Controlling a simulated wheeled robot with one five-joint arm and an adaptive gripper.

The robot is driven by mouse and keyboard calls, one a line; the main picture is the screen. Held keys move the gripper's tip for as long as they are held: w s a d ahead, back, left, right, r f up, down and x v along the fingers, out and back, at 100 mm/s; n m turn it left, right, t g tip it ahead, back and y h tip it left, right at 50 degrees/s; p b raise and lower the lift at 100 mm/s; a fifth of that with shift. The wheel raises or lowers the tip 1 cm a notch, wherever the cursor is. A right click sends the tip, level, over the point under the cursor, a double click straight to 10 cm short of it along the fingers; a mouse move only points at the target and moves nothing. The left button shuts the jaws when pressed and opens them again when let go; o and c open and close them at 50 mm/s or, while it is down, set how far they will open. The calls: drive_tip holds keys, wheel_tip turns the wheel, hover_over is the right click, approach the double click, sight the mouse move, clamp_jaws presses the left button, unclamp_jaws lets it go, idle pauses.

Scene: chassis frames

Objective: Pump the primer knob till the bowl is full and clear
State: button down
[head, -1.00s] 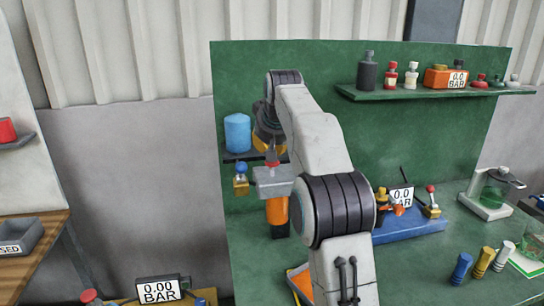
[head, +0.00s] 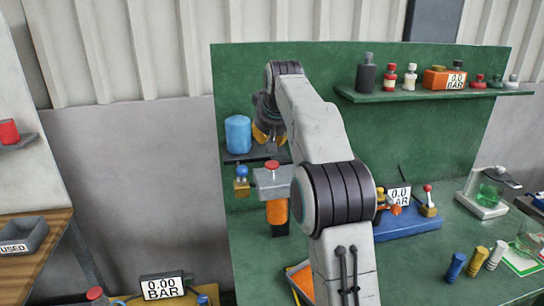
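The red primer knob (head: 271,164) sits on top of a grey filter head (head: 271,180) on the left part of the green board. An orange bowl (head: 277,213) hangs under the head, its right side partly behind my arm. At this size I cannot tell how full or clear the bowl is. My gripper (head: 271,147) is a small dark shape just above the knob, with a narrow gap between them. My own arm hides much of it, and I cannot tell whether its fingers are apart.
A blue-topped brass valve (head: 241,172) stands just left of the filter head. A blue canister (head: 238,134) is on a small shelf behind. Several bottles line the upper shelf (head: 430,95).

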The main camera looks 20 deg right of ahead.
drive_tip(key=shift+r+p, duration=0.65)
drive_tip(key=shift+r, duration=0.3)
drive_tip(key=shift+f, duration=0.1)
drive_tip(key=shift+s+a, duration=0.2)
drive_tip(key=shift+s, duration=0.05)
drive_tip(key=s+a+f+g, duration=0.1)
drive_tip(key=s+a+f, duration=0.3)
drive_tip(key=s, duration=0.9)
drive_tip(key=s+a+f+n+g+y, duration=0.1)
drive_tip(key=s+a+f, duration=0.3)
drive_tip(key=s, duration=0.9)
drive_tip(key=s+a+f+n+g, duration=0.1)
drive_tip(key=s+a+f, duration=0.3)
drive_tip(key=s+f, duration=0.3)
drive_tip(key=s, duration=0.5)
drive_tip(key=shift+s+f+y, duration=0.15)
drive_tip(key=shift+s+y, duration=0.15)
drive_tip(key=shift+s, duration=0.1)
